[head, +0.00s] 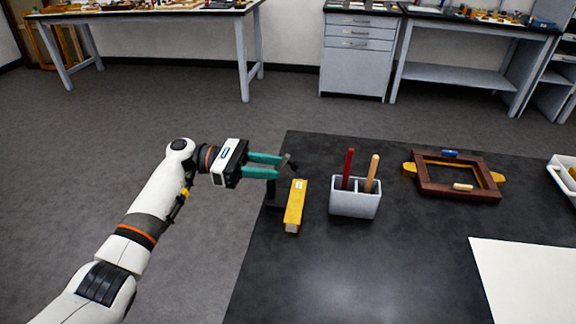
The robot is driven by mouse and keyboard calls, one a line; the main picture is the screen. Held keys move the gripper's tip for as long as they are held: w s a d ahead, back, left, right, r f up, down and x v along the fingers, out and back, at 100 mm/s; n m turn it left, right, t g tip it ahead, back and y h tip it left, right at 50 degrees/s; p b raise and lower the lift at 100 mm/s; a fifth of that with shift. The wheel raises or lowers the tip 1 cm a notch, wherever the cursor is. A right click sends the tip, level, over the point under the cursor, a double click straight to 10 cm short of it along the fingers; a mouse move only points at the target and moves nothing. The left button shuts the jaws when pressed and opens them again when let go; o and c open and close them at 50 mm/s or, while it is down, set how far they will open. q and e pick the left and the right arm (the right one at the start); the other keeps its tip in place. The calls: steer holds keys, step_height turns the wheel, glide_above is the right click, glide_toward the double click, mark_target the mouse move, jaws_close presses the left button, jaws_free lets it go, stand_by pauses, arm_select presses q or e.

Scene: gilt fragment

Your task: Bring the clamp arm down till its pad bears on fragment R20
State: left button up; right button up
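A gilt, yellow bar-shaped fragment (294,207) with a small white label lies near the left edge of the dark table. I take it to be R20, but the label is too small to read. A dark clamp (270,193) stands at the table edge just left of it. A small dark piece (290,163), perhaps the clamp arm's end, shows above the fragment's far end. My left gripper (281,167) has teal fingers with a gap between them, tips close to this dark piece. Contact cannot be told. The pad is not distinct. My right gripper is not in view.
A grey holder (355,203) with a red and a tan handle stands right of the fragment. Farther right are a brown frame (457,190) with gilt pieces, a white sheet (530,282) and a white tray (563,178). The near table middle is clear.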

mark_target(288, 166)
arm_select(q)
steer(key=shift+s+d, duration=0.25)
steer(key=shift+d, duration=0.9)
steer(key=shift+s+d, duration=0.2)
steer(key=shift+d, duration=0.9)
steer(key=shift+c, duration=0.2)
jaws_close()
